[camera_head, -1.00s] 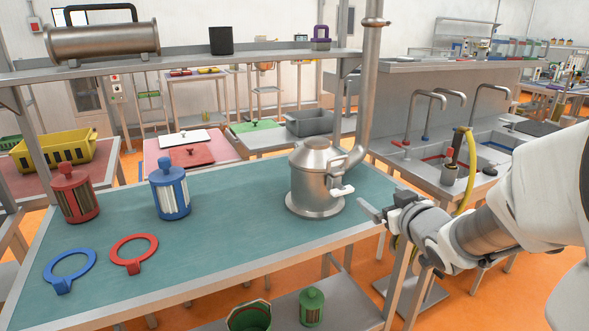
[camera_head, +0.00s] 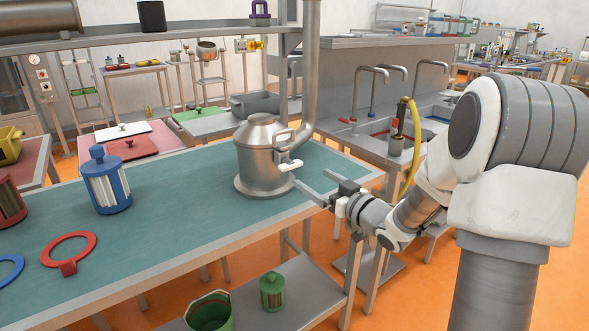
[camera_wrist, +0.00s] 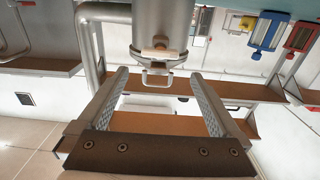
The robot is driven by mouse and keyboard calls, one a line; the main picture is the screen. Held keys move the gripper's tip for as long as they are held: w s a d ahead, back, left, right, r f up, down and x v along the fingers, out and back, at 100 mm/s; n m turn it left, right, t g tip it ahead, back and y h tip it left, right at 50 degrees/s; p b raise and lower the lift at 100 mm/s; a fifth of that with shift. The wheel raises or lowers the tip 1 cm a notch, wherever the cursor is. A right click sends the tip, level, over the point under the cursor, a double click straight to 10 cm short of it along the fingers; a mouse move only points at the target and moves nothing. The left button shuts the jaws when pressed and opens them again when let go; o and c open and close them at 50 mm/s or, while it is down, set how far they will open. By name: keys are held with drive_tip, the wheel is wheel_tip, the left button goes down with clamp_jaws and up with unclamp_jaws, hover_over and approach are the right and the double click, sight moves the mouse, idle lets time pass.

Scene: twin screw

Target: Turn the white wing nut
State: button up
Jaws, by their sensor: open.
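The white wing nut (camera_head: 291,165) sticks out from the side of a steel vessel (camera_head: 258,165) standing on the green table top. In the wrist view the wing nut (camera_wrist: 157,53) is a pale bar on the vessel's wall. A metal loop handle (camera_wrist: 158,79) shows beside it, lower in that picture. My gripper (camera_head: 312,179) is open and empty, just to the right of the wing nut. In the wrist view my gripper (camera_wrist: 158,76) has its two fingers spread wide, pointing at the vessel; the wing nut lies between their lines, beyond the tips. No contact shows.
A steel pipe (camera_head: 311,80) rises behind the vessel. A blue canister (camera_head: 106,182) and a red ring (camera_head: 68,250) are to the left on the table. A sink with taps (camera_head: 385,85) is behind my arm. The table's middle is clear.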

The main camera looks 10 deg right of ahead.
sight(294, 166)
drive_tip(key=x, duration=0.9)
drive_tip(key=shift+w+a+b, duration=0.1)
drive_tip(key=shift+w+b, duration=0.15)
drive_tip(key=shift+b, duration=0.1)
drive_tip(key=shift+c, duration=0.3)
drive_tip(key=c, duration=1.1)
